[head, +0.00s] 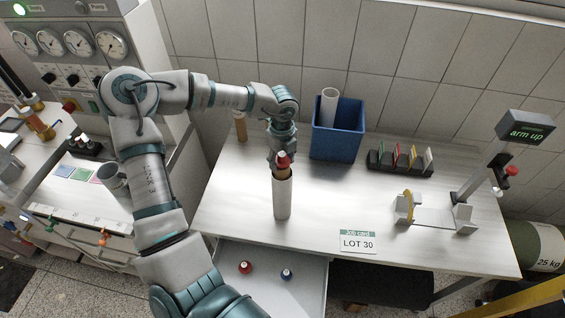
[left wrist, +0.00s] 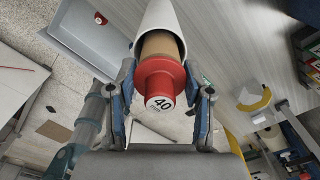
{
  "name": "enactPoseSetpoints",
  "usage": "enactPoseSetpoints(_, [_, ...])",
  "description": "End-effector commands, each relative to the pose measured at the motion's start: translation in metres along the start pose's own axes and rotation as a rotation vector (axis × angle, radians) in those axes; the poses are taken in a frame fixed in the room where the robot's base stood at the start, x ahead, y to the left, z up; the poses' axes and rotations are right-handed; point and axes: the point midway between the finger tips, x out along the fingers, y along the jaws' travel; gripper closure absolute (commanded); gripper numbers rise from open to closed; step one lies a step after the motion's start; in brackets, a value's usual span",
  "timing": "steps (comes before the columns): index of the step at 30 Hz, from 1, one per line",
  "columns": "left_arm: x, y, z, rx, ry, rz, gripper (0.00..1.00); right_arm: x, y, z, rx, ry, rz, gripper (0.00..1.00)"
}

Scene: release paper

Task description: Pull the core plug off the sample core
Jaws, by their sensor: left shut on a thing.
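The sample core stands upright on the pale table as a white tube (head: 282,200), with a brown inner part showing at its top. The red core plug (head: 283,158) sits at the upper end of the brown part. In the left wrist view the plug (left wrist: 162,82) has a round white label reading 40, and the brown part (left wrist: 160,46) runs into the white tube (left wrist: 161,15). My left gripper (head: 281,153) comes down from above and is shut on the plug, one finger on each side. My right gripper is not in view.
A blue bin (head: 337,138) holding a white tube stands behind. A rack of coloured cards (head: 400,161) and a stand (head: 435,215) are at right. A display (head: 526,131) reads "arm up". The open drawer (head: 262,290) holds a red and a blue piece. A LOT 30 card (head: 358,242) marks the front edge.

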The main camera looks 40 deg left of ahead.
Motion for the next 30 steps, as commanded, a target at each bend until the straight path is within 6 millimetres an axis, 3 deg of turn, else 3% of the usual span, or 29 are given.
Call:
enactPoseSetpoints(18, [-0.035,0.001,0.000,-0.001,0.000,-0.001,0.83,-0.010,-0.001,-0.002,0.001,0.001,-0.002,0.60])
enactPoseSetpoints(30, [-0.037,0.002,0.003,0.008,0.001,-0.003,0.83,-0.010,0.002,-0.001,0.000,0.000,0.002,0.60])
